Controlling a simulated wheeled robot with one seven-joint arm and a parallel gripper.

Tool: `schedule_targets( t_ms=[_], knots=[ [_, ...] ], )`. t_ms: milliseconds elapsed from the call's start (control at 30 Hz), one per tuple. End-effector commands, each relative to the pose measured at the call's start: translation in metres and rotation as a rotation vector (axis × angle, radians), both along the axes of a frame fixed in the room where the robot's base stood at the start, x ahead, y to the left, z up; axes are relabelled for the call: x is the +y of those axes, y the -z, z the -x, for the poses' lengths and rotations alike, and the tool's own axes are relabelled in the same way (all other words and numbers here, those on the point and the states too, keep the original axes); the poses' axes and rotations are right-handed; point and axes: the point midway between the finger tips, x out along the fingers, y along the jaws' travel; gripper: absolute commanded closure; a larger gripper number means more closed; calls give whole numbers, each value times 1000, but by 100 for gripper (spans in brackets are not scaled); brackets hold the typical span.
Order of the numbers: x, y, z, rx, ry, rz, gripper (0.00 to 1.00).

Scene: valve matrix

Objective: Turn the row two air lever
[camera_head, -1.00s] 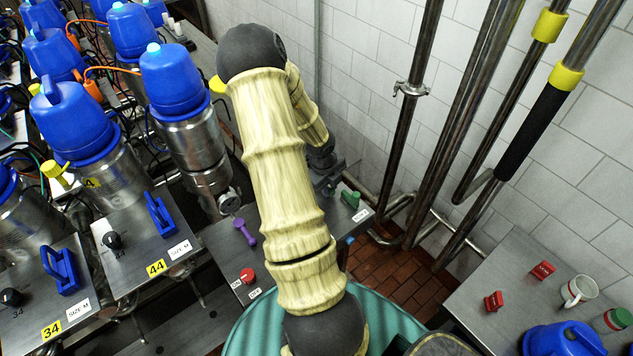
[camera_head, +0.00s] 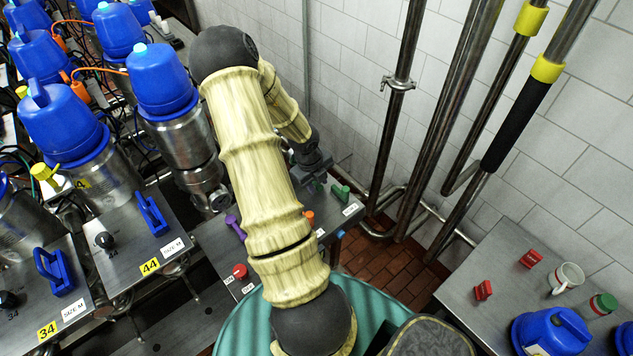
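A grey panel (camera_head: 212,240) stands partly behind my arm. It carries a purple lever (camera_head: 235,226), a red knob (camera_head: 240,270), an orange knob (camera_head: 309,217) and a green lever (camera_head: 341,192). The panel's small white labels are too small to read, so I cannot tell which control is the row two air lever. My gripper (camera_head: 313,180) is over the far part of the panel, just left of the green lever. Its fingers are small and dark, and I cannot tell whether they touch anything or are open. My arm hides the panel's middle.
Steel canisters with blue caps (camera_head: 160,78) crowd the left, behind panels with blue handles (camera_head: 152,214). Vertical pipes (camera_head: 400,100) stand along the tiled wall at right. A side table (camera_head: 470,260) holds red blocks, a mug (camera_head: 566,277) and a blue cap.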

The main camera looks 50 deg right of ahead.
Motion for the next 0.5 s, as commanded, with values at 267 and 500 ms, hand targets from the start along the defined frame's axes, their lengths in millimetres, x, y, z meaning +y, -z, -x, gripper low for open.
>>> schedule_targets(
  t_ms=[267, 500],
  knots=[
    [1, -2, -1, 1, -3, 1, 66],
    [5, -28, -3, 0, -5, 3, 66]
  ],
)
